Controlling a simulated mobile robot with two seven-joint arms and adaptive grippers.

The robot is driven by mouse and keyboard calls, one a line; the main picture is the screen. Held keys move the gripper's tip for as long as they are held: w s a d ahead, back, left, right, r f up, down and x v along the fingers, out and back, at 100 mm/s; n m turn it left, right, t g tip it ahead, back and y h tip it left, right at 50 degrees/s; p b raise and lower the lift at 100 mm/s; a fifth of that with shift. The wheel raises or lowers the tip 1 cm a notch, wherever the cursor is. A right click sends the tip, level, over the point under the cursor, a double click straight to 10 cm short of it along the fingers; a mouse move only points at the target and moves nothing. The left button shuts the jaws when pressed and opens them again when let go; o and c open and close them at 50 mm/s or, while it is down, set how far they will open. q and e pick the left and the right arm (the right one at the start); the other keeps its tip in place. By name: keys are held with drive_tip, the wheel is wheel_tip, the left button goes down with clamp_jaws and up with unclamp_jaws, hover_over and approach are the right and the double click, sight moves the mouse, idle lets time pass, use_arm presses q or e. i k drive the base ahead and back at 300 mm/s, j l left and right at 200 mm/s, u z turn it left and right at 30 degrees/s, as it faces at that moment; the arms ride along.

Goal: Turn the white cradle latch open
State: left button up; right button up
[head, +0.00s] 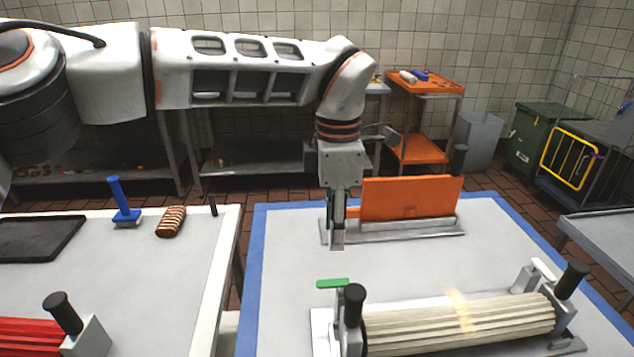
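The cradle (322,318) on the near part of the blue-edged table holds a ribbed cream roller (460,322) with black end knobs. A white latch (543,269) is at the cradle's right end, next to the right knob. A green latch (332,284) is at its left end. My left gripper (337,240) points down above the table, behind the green latch and well to the left of the white latch. It touches neither latch. Its fingers overlap in this view, so their opening is unclear. My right gripper is out of view.
An orange board (411,198) stands upright in a metal holder (400,232) just right of my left gripper. A side table at left carries a dark tray (38,238), a blue-handled tool (121,203), a striped pastry (171,222) and a red roller (30,338).

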sight(537, 264)
drive_tip(key=k, duration=1)
